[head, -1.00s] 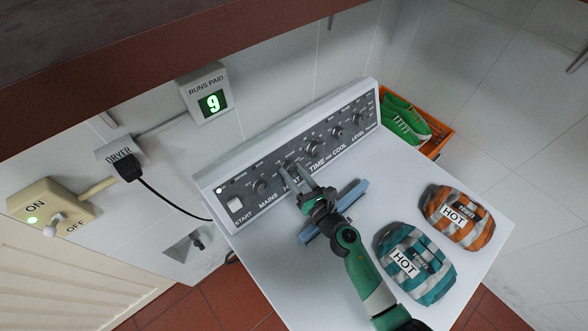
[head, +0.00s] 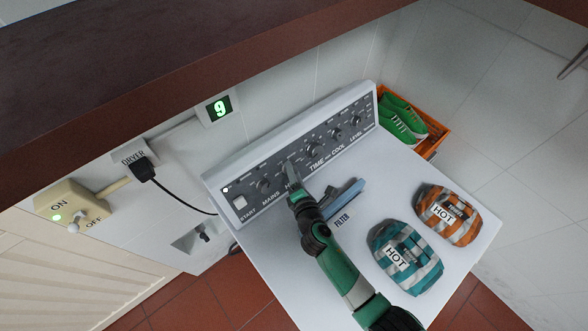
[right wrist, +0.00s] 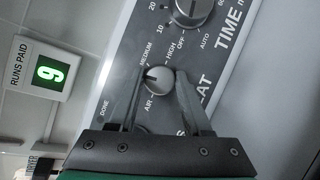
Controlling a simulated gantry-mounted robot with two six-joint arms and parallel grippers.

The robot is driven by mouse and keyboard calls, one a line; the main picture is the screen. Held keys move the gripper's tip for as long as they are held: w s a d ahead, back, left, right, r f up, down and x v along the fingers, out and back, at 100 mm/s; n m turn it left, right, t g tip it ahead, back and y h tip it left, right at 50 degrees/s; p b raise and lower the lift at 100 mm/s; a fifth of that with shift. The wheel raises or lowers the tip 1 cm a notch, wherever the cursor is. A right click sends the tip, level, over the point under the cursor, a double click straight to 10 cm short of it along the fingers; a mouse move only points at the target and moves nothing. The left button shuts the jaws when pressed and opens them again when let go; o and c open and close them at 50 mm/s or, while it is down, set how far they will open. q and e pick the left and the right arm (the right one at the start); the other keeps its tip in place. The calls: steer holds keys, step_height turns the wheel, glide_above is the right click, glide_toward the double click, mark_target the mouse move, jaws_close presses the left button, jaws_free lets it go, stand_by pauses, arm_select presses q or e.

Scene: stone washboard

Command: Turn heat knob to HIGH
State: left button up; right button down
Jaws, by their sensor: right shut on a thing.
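The heat knob (right wrist: 158,85) is a small round grey knob on the dryer's dark control panel. In the right wrist view it sits between my right gripper's fingers (right wrist: 158,76), with AIR, MEDIUM and HIGH printed around it. A small pale mark shows on its left side, toward MEDIUM rather than HIGH; the exact setting is hard to read. In the head view my right gripper (head: 292,174) is at the panel, seen nearly edge-on, and hides the heat knob. My left gripper is not in view.
The control panel (head: 328,122) has other knobs and a white START button (head: 240,202). On the white dryer top lie a blue filter handle (head: 345,194), a teal HOT bundle (head: 408,258) and an orange HOT bundle (head: 448,214). A RUNS PAID display (right wrist: 46,72) reads 9.

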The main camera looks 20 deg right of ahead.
steer(key=m+g+p, duration=0.1)
steer(key=m, duration=0.1)
steer(key=m+p, duration=0.1)
steer(key=m+g+p, duration=0.1)
steer(key=m, duration=0.1)
steer(key=shift+w+r+m+g, duration=0.1)
steer(key=shift+r+m+g, duration=0.2)
steer(key=shift+r, duration=0.05)
steer(key=m+g+p, duration=0.1)
steer(key=m, duration=0.1)
steer(key=m+g+p, duration=0.1)
steer(key=m, duration=0.1)
steer(key=shift+m+y, duration=0.3)
steer(key=m+g+y+p, duration=0.1)
steer(key=m, duration=0.1)
steer(key=shift+d+m, duration=0.1)
steer(key=shift+m, duration=0.3)
steer(key=shift+w+f+m+g+y, duration=0.1)
steer(key=shift+m+g+y, duration=0.7)
steer(key=shift+m, duration=1)
steer(key=shift+y, duration=0.3)
steer(key=shift+c, duration=1.7)
jaws_free()
